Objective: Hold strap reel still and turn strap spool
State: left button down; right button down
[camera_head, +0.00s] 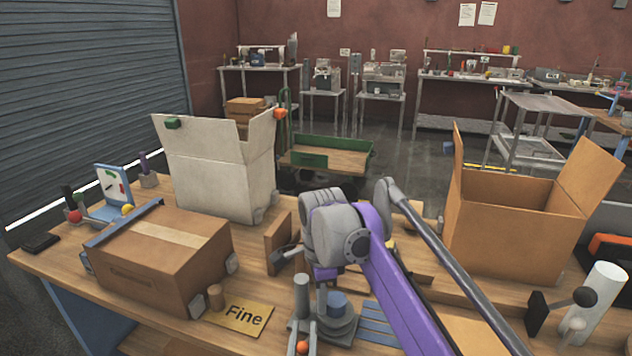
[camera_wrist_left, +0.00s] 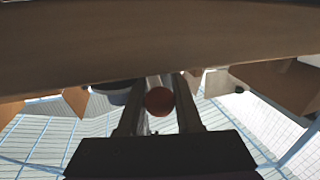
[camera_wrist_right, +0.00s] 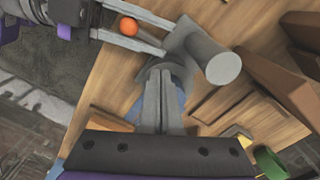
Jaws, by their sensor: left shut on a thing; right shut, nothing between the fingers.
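The strap reel (camera_head: 342,329) is a grey round device with a blue part on top (camera_head: 337,303), low in the middle of the head view. An upright grey post (camera_head: 301,293) stands at its left and shows in the right wrist view (camera_wrist_right: 222,66). My left gripper (camera_head: 304,325) is shut on the grey piece by this post; its fingers show in the right wrist view (camera_wrist_right: 172,42), with an orange ball between them farther back. My right gripper (camera_wrist_right: 160,76) is shut and empty, pointing down over the reel, whose spool it largely hides. Whether its tips touch the spool is unclear.
A white open carton (camera_head: 215,175) stands behind, a brown open carton (camera_head: 515,225) to the right. A wooden block (camera_head: 279,240) is close behind the reel.

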jog(key=shift+w+d, duration=0.2)
jog(key=shift+d, duration=0.05)
dwell(0.6)
jog(key=shift+w+a, duration=0.1)
jog(key=shift+w, duration=0.05)
jog(key=shift+w+a, duration=0.2)
jog(key=shift+w, duration=0.8)
jog(key=shift+w, duration=0.15)
dwell(0.4)
jog(key=shift+a, duration=0.1)
jog(key=shift+w+a, duration=0.1)
jog(key=shift+a, duration=0.2)
pick_arm(q)
jog(key=c, duration=0.5)
grip_release()
